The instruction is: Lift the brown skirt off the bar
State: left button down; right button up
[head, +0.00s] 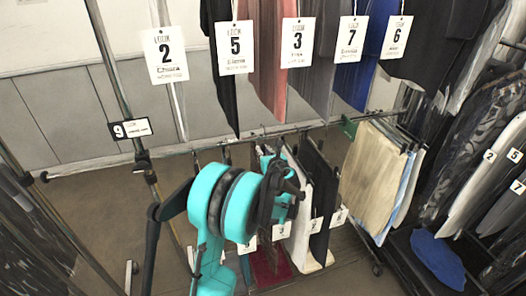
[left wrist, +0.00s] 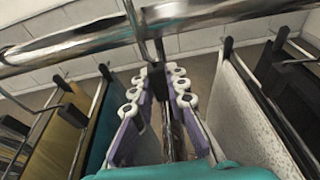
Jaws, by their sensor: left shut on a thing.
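My left gripper (head: 284,186) is at the lower bar (head: 95,170), among the hanging garments. In the left wrist view its two padded fingers (left wrist: 158,92) are shut on a narrow dark brown garment (left wrist: 173,135), seen edge-on, which I take for the brown skirt. A black hanger clip (left wrist: 157,76) shows between the fingers. The hanger's hook reaches up to the bar (left wrist: 75,48), which passes just above the fingers. In the head view my teal arm and gripper hide most of this skirt. My right gripper is in neither view.
Close to the right hang white (head: 302,232) and black (head: 321,185) garments, then a tan one (head: 362,172). Numbered garments hang from an upper rail. A blue cloth (head: 436,260) lies right.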

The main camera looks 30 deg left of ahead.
pick_arm(q)
jog(key=shift+s+d+b, duration=0.15)
jog(key=shift+s+d, duration=1.15)
jog(key=shift+d, duration=0.2)
jog(key=shift+s+d+b, duration=0.15)
jog(key=shift+s+d, duration=1.15)
jog(key=shift+d, duration=0.2)
jog(key=shift+d, duration=0.1)
